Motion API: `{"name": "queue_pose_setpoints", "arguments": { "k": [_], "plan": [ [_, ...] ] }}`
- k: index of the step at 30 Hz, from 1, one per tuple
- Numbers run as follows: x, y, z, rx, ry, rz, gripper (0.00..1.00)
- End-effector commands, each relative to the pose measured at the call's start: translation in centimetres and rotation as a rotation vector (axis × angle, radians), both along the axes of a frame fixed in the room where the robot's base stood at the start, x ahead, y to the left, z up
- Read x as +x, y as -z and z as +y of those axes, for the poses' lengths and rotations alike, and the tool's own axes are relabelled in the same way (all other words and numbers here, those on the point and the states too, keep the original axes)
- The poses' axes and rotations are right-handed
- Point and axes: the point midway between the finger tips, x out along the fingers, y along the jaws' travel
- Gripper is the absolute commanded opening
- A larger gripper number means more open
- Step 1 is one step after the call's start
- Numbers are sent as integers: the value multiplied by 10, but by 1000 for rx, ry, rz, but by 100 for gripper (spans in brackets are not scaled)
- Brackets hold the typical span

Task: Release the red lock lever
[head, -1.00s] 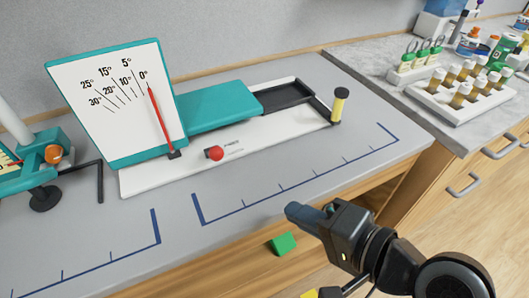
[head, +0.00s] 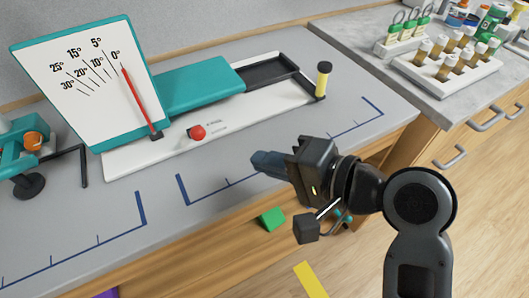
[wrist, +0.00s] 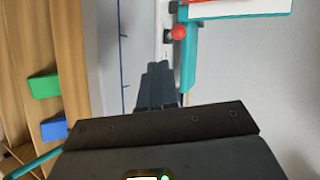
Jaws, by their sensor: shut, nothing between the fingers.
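The lock lever appears as a red ball knob (head: 198,132) on the front edge of a white base plate (head: 125,168), beside small print. It also shows in the wrist view (wrist: 179,32), ahead of the fingertips and slightly right. My gripper (head: 256,161) is shut and empty. It hangs over the front of the grey bench, to the right of and nearer than the knob, with a clear gap. In the wrist view its closed fingers (wrist: 159,68) point toward the white base. The knob's stem is mostly hidden.
A dial board (head: 85,85) with a red needle stands left of the knob, and a teal slab (head: 200,87) lies behind it. A yellow post (head: 322,80) with a black cap stands at the base's right end. A green block (head: 272,219) is below the bench edge.

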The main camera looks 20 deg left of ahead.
Motion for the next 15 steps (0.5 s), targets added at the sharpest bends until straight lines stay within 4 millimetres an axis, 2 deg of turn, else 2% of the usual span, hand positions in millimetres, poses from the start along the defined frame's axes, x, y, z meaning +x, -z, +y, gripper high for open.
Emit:
{"name": "queue_pose_setpoints", "arguments": {
  "k": [3,11,15],
  "plan": [
    [4,9,23,-2,-5,2,0],
    [14,27,68,-1,-3,1,0],
    [19,22,88,-1,-2,-2,0]
  ]
}}
